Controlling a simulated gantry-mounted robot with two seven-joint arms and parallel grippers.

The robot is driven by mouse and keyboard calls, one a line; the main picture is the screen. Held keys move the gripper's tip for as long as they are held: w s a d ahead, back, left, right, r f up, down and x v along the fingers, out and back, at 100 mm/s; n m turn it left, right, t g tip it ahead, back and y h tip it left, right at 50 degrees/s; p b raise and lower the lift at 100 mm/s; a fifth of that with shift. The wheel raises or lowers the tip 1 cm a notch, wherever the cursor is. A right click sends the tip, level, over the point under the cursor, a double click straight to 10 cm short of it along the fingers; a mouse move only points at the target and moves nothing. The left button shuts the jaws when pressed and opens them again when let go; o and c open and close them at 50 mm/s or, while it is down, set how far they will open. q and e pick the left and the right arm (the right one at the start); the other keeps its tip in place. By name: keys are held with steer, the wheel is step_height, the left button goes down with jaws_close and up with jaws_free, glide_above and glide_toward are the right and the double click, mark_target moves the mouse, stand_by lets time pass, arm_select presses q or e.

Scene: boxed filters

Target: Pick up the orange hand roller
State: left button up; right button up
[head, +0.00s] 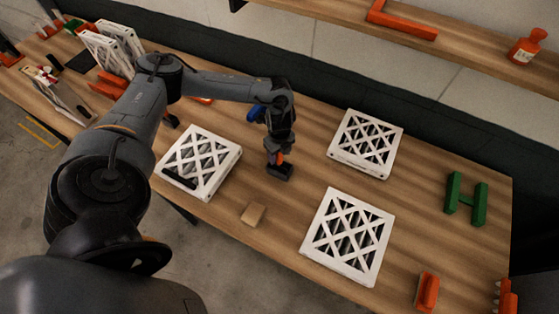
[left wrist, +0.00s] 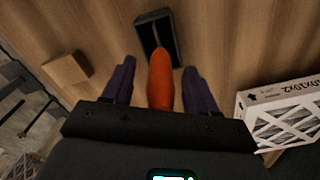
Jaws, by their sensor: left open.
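The orange hand roller (left wrist: 161,80) lies between the two spread fingers of my left gripper (left wrist: 160,85) in the left wrist view. Its dark roller head (left wrist: 153,32) is just beyond the fingertips. A gap shows on each side of the orange handle, so the fingers do not touch it. In the head view my left gripper (head: 277,155) reaches down to the table, and a little of the orange handle (head: 280,158) shows there, partly hidden by the gripper. My right gripper does not show.
White boxed filters lie left (head: 199,160), right (head: 366,143) and front right (head: 348,236) of the gripper. A small tan block (head: 253,214) lies nearer the front edge. A green H-shaped piece (head: 466,199) and an orange brush (head: 427,291) are at the right.

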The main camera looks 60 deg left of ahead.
arm_select(q)
steer(key=shift+f, duration=0.2)
jaws_close()
steer(key=shift+r, duration=0.15)
